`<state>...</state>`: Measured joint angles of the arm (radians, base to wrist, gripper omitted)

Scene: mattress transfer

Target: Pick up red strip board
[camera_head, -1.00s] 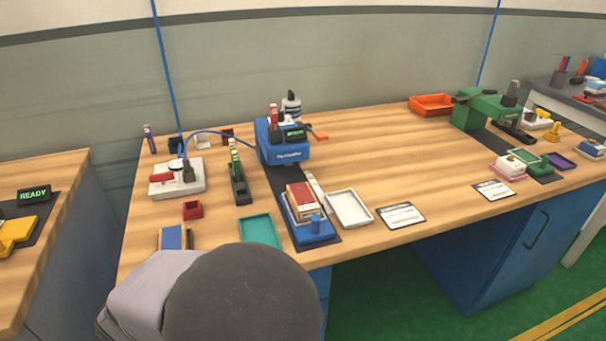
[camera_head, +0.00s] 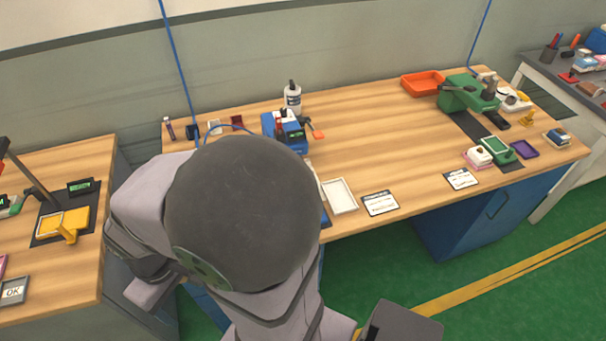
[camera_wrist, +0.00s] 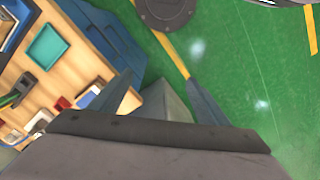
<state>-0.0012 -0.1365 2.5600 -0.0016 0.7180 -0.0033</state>
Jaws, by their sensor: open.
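I cannot make out the red strip board for certain in either view. In the head view my arm covers the left part of the middle workbench (camera_head: 390,145). In the wrist view a small red block (camera_wrist: 62,103) and a white strip with a red part (camera_wrist: 38,121) lie on the wooden top, left of my gripper. A dark stand with green-edged pieces (camera_wrist: 14,98) is at the left edge there.
A teal tray (camera_wrist: 47,46) lies near the bench edge. A white tray (camera_head: 340,195), a blue machine (camera_head: 284,130), a white bottle (camera_head: 292,97), an orange tray (camera_head: 422,83) and a green press (camera_head: 468,93) stand on the bench. Its middle is clear.

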